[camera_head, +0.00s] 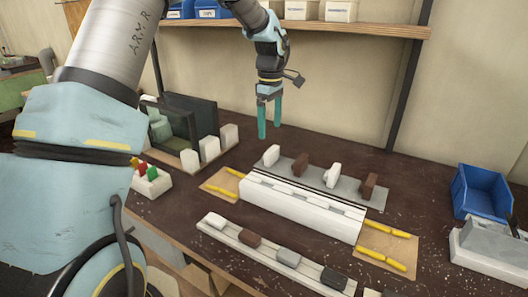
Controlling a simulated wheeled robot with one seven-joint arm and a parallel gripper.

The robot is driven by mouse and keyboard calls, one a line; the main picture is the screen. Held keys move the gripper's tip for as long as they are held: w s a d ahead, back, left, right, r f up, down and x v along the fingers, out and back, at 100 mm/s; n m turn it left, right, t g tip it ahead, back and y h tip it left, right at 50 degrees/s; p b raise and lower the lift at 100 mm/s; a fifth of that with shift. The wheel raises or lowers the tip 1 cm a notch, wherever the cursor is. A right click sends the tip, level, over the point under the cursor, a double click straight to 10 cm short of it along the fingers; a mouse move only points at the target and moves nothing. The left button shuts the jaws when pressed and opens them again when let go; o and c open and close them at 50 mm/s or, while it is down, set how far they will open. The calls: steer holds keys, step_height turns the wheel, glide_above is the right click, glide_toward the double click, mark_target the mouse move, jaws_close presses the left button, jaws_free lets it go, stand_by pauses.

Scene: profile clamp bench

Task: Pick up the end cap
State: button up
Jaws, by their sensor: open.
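My gripper (270,128) hangs with its teal fingers pointing down, apart and empty, above the bench behind the white profile (290,205). No part is clearly marked as the end cap, and I cannot tell which one it is.
Yellow-handled clamps (385,261) lie on wooden boards at both profile ends. A blue bin (482,191) and a grey-white fixture (490,250) are at right. Dark panels (190,120) stand at left. A shelf (350,28) with boxes is above. The bench's back right is clear.

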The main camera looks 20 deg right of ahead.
mark_target(271, 149)
step_height(271, 149, down, 4)
steer(key=shift+f+p, duration=0.1)
steer(key=shift+p, duration=0.35)
steer(key=shift+s+d+f+p, duration=0.15)
steer(key=shift+f+p, duration=1.15)
steer(key=shift+f, duration=1.4)
